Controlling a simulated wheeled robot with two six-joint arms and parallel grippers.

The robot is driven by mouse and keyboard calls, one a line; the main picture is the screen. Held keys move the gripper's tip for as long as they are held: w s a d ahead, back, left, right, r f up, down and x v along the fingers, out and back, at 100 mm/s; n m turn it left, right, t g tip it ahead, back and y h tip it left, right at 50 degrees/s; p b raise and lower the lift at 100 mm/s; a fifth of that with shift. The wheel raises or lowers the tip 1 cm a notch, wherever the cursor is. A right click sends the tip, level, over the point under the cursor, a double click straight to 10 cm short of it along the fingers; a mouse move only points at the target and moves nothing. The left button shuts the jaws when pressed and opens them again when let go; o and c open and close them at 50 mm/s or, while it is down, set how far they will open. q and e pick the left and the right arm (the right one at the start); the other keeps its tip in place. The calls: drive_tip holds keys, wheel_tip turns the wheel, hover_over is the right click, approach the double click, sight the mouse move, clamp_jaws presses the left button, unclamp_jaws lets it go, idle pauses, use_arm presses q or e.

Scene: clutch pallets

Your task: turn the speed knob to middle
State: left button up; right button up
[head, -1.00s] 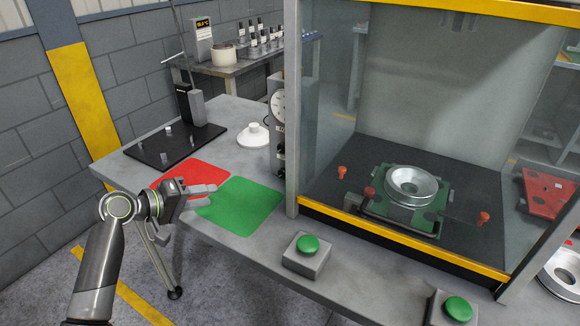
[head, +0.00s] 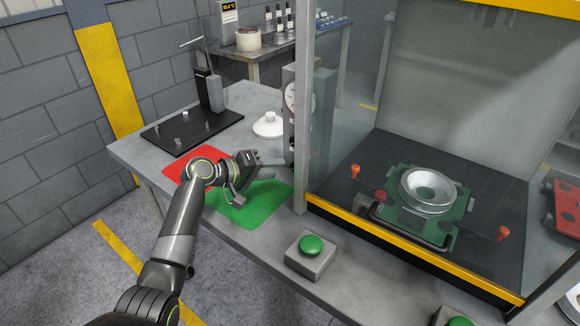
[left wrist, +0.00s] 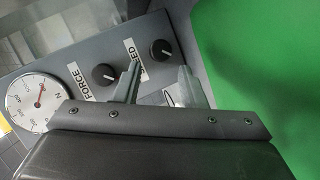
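The black speed knob (left wrist: 161,50) sits on the grey control panel (left wrist: 130,28) in the left wrist view, beside a label partly covered by a finger. A short pale mark shows on its face, towards the lower right. My left gripper (left wrist: 164,84) is open and empty, its two fingers apart just below the knob in the picture and not around it. Whether a finger touches the panel cannot be told. In the head view my left gripper (head: 270,170) is over the green mat, close to the dial column. The knob is not discernible there. My right gripper is out of view.
A force knob (left wrist: 104,74) and a dial gauge (left wrist: 36,101) are beside the speed knob. The glass-sided press cell with a yellow sill (head: 400,246) stands right of the column. A green push button (head: 311,246) is in front. A black plate (head: 190,133) lies behind the mats.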

sight(292, 167)
use_arm(q)
drive_tip(key=shift+x, duration=3.2)
drive_tip(key=c, duration=0.7)
drive_tip(key=m+y, duration=0.1)
drive_tip(key=m+y+p, duration=0.1)
drive_tip(key=shift+s+d+r+m+t, duration=0.15)
drive_tip(key=shift+m+t, duration=0.15)
drive_tip(key=shift+t, duration=0.1)
drive_tip(key=shift+m+t+y+p, duration=0.4)
drive_tip(key=shift+m+y+p, duration=0.35)
drive_tip(key=shift+m, duration=0.15)
